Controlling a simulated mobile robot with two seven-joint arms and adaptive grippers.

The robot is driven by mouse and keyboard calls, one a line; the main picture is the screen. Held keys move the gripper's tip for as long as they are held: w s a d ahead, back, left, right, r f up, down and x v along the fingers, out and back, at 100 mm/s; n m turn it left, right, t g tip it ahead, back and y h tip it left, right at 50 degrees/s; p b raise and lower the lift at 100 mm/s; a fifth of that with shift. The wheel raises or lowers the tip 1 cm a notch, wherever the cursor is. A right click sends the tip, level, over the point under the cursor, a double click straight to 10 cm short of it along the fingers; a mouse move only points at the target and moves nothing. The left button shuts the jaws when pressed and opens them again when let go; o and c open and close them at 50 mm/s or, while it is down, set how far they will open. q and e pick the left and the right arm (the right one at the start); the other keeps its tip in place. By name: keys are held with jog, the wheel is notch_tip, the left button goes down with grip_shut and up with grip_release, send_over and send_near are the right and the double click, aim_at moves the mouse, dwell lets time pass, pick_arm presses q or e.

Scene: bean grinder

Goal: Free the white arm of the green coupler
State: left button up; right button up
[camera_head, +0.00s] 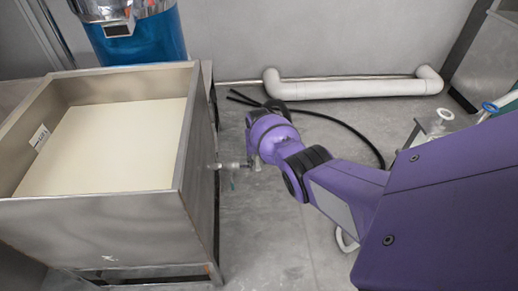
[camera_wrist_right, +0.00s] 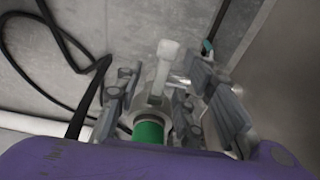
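The green coupler (camera_wrist_right: 148,131) shows in the right wrist view, low in the middle, with a pale fitting above it. Its white arm (camera_wrist_right: 166,58) stands up from the fitting, toward the top of that view. My right gripper (camera_wrist_right: 160,95) has its grey fingers apart, one on each side of the fitting and the white arm. I cannot tell whether a finger touches them. In the head view my right gripper (camera_head: 232,165) is beside the right wall of the metal tank, and the coupler is too small to make out. My left gripper is not in view.
The open metal tank (camera_head: 188,130) with a cream inside stands at the left. A blue machine (camera_head: 140,40) is behind it. A white pipe (camera_head: 350,88) lies along the back wall. A black hose (camera_head: 345,128) runs over the grey floor.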

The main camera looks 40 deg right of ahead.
aim_at(259, 166)
notch_tip(259, 166, up, 12)
jog(key=s, duration=0.1)
jog(key=shift+s+a+f, duration=0.2)
jog(key=shift+s+a, duration=0.15)
jog(key=shift+a, duration=0.1)
dwell(0.4)
